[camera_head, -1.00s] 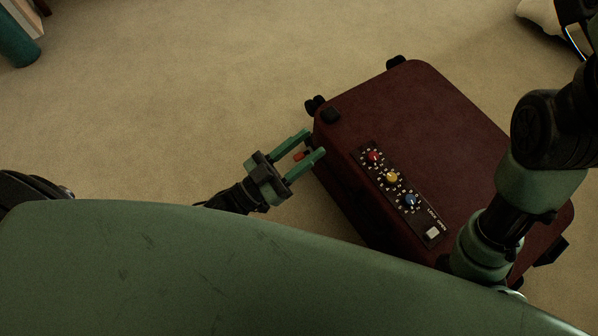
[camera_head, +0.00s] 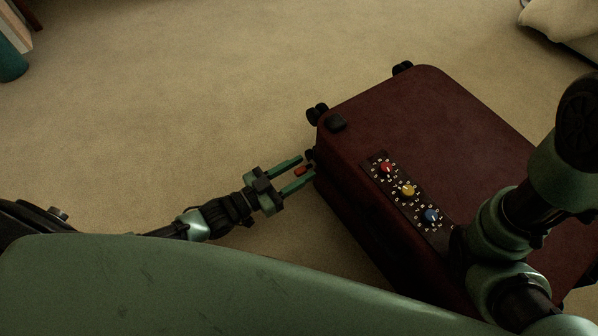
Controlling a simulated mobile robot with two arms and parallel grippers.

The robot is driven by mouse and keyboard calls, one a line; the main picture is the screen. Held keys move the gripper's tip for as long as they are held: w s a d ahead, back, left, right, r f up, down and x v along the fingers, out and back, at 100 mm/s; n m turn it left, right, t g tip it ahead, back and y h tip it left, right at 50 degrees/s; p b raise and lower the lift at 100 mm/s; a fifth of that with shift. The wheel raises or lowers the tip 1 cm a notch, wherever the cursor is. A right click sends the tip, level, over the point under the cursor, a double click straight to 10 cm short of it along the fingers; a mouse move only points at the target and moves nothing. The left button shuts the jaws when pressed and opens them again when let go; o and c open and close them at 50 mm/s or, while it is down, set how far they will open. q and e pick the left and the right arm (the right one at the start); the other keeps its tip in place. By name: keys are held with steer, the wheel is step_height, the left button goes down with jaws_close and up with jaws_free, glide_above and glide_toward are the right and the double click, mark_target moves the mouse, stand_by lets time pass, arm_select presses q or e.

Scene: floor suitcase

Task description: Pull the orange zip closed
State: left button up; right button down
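A dark red suitcase (camera_head: 440,130) lies flat on the carpet at the right. A small orange zip pull (camera_head: 302,170) shows at its left end, beside a black wheel. My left gripper (camera_head: 296,172) is open, its two green fingers pointing right at the suitcase's left end. The orange pull lies between the fingertips, with a gap visible to the fingers. My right arm (camera_head: 500,225) reaches over the suitcase's near right part. Its gripper does not show.
A panel of red, yellow and blue dials (camera_head: 408,190) sits on the suitcase top. Black wheels (camera_head: 317,113) stick out at its left end. A pale cushioned thing (camera_head: 565,25) stands at the top right.

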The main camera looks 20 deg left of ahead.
arm_select(q)
jaws_close()
stand_by(1.4)
